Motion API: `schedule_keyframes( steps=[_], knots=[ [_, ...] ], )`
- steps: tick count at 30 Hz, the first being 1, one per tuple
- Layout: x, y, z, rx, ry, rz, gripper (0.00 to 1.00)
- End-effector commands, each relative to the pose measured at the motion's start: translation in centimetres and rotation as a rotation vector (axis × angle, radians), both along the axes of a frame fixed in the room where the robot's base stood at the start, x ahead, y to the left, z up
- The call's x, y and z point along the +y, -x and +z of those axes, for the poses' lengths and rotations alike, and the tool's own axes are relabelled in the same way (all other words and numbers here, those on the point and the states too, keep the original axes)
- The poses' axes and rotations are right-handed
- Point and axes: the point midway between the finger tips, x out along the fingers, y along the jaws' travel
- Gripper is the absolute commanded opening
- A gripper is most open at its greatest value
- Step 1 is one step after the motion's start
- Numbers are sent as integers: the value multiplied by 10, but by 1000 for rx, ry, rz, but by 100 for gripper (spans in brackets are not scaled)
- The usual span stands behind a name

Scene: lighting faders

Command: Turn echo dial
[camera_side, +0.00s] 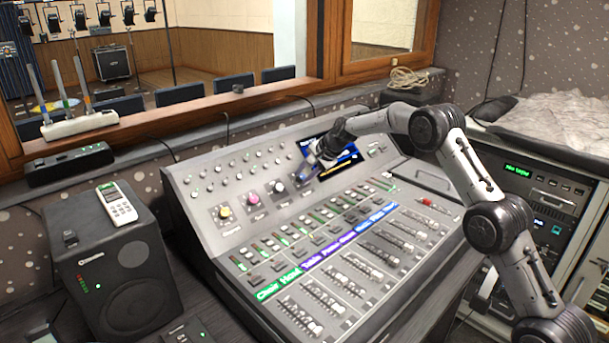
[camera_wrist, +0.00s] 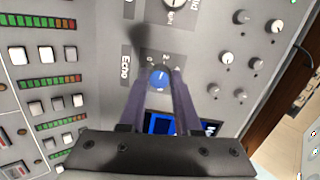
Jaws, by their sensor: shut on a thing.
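The echo dial (camera_wrist: 159,78) is a blue knob with a white pointer line, set in a dark square plate with the word "Echo" beside it in the wrist view. My gripper (camera_wrist: 160,82) is shut on this dial, one finger on each side of it. In the side view my gripper (camera_side: 306,172) reaches down to the console's sloped panel, just left of the screen. There the fingers hide the echo dial.
The mixing console (camera_side: 222,262) has a yellow knob (camera_side: 225,212), a pink knob (camera_side: 253,199) and a white knob (camera_side: 279,187) in a row left of my gripper. A lit screen (camera_side: 338,160) lies close on the right. Rows of faders and buttons lie below.

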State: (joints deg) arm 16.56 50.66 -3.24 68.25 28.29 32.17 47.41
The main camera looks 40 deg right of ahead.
Motion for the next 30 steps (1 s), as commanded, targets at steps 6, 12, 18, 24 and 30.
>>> schedule_keyframes(
  steps=[6, 12, 18, 24, 30],
  knots=[
    [0, 1, 0, 1, -68, -76, 0],
    [0, 1, 0, 2, -176, -198, 0],
    [0, 1, 0, 2, -301, -340, 0],
    [0, 1, 0, 3, -417, -471, 0],
    [0, 1, 0, 2, -509, -577, 0]
  ],
)
